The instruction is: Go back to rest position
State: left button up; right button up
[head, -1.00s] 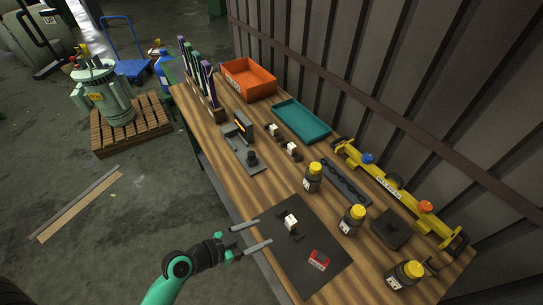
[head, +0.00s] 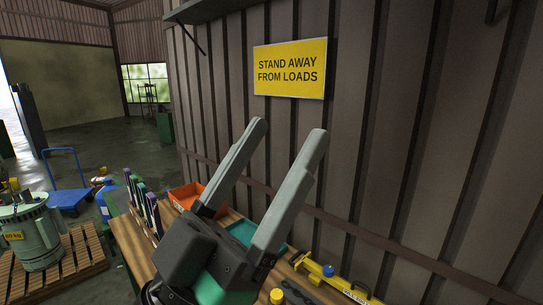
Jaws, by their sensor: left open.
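My left gripper (head: 285,158) is raised close to the camera, in the middle of the head view. Its two grey fingers stand apart, point up and to the right, and hold nothing. It hides part of the wooden workbench (head: 132,245) behind it. My right gripper is not in view.
An orange bin (head: 184,196) and a teal tray (head: 243,232) show behind the gripper. A yellow level (head: 335,281) and a yellow-capped bottle (head: 277,296) are at the bottom. A corrugated wall with a yellow sign (head: 291,68) stands behind. A green motor (head: 34,235) on a pallet is at left.

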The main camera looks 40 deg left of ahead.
pick_arm(q)
notch_tip(320, 180, up, 29)
jog(key=p, duration=2.8)
jog(key=shift+f, duration=0.2)
jog(key=shift+s, duration=0.1)
